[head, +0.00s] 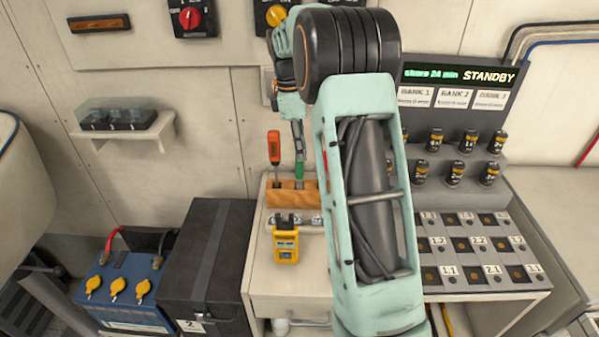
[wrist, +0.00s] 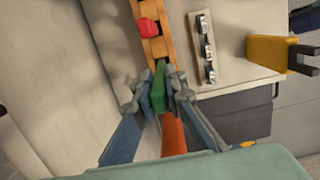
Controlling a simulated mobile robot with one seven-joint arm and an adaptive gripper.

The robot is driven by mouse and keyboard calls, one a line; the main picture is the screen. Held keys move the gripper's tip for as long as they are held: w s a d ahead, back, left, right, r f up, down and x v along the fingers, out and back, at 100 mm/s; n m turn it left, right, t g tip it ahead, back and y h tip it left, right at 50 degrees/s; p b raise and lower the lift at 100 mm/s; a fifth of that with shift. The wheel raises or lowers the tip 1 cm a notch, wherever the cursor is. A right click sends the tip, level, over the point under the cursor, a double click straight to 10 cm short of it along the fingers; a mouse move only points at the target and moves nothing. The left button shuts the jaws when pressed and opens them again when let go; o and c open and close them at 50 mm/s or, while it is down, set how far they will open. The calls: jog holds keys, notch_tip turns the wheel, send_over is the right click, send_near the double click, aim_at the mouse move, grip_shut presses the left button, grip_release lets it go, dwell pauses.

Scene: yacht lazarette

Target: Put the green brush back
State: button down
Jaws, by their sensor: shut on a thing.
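The green brush (head: 299,170) shows as a short green piece at the wooden rack (head: 285,197), with its upper part hidden by my gripper (head: 298,140). In the wrist view the green brush (wrist: 158,90) lies between the two fingertips of my gripper (wrist: 158,84), which is shut on it. The brush is in line with the row of slots of the wooden rack (wrist: 153,47). I cannot tell how deep its lower end sits in a slot. An orange screwdriver (head: 274,148) stands upright in the rack, left of the brush.
A red-topped tool (wrist: 147,28) stands further along the rack. A grey clip strip (wrist: 203,50) and a yellow meter (head: 286,245) are in front of the rack. A black box (head: 205,255) stands left of the bench. My arm hides the rack's right end.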

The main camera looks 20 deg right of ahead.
aim_at(301, 179)
notch_tip(301, 179, down, 5)
jog(key=shift+r, duration=0.1)
jog(key=c, duration=2)
grip_release()
jog(key=r, duration=0.4)
jog(key=a+r, duration=0.1)
jog(key=r, duration=0.7)
jog(key=shift+w+a, duration=0.2)
jog(key=shift+w, duration=0.1)
